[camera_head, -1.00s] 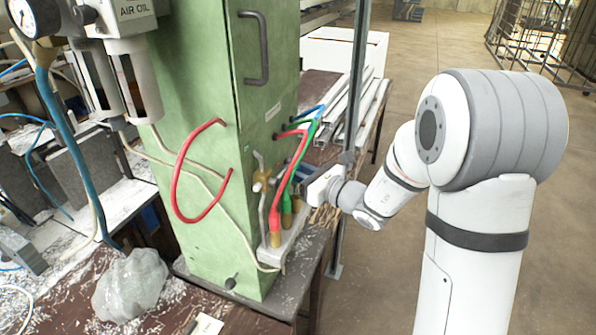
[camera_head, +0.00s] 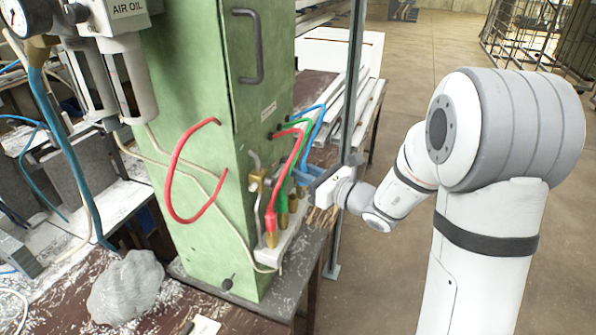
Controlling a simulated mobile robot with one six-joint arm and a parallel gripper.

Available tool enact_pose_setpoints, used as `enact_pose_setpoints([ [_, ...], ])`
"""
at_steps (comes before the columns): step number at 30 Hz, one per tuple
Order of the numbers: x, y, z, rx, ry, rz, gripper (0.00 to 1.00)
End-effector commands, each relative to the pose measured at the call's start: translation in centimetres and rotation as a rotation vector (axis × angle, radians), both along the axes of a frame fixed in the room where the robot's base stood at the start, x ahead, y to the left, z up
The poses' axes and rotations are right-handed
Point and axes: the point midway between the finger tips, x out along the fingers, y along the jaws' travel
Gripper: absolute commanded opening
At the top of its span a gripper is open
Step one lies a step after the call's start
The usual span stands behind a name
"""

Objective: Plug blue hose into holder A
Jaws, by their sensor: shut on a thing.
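The blue hose (camera_head: 321,123) leaves the side of the green cabinet and arches down to my gripper (camera_head: 304,177). My gripper is shut on the blue hose near its lower end, just above the back end of the fitting block. The grey-white block (camera_head: 284,247) carries brass fittings in a row at the cabinet's side. The red hose (camera_head: 283,175) ends at the front brass fitting (camera_head: 270,236), and the green hose (camera_head: 290,165) at the one behind it. Further brass shows close under my gripper. The hose tip is hidden, and no letter marking holder A is readable.
The green cabinet (camera_head: 205,100) stands close left of my gripper. A grey upright post (camera_head: 350,110) stands right beside my wrist. A brass valve (camera_head: 257,180) sits on the cabinet beside the hoses. Open floor (camera_head: 440,60) lies to the right.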

Motion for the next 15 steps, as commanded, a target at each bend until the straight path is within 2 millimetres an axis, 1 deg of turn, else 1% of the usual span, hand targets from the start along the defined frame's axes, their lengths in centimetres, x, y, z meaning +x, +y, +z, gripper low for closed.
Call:
enact_pose_setpoints([
  [15,-0.9,-2.5,0.0,-0.001,-0.001,-0.002,0.00],
])
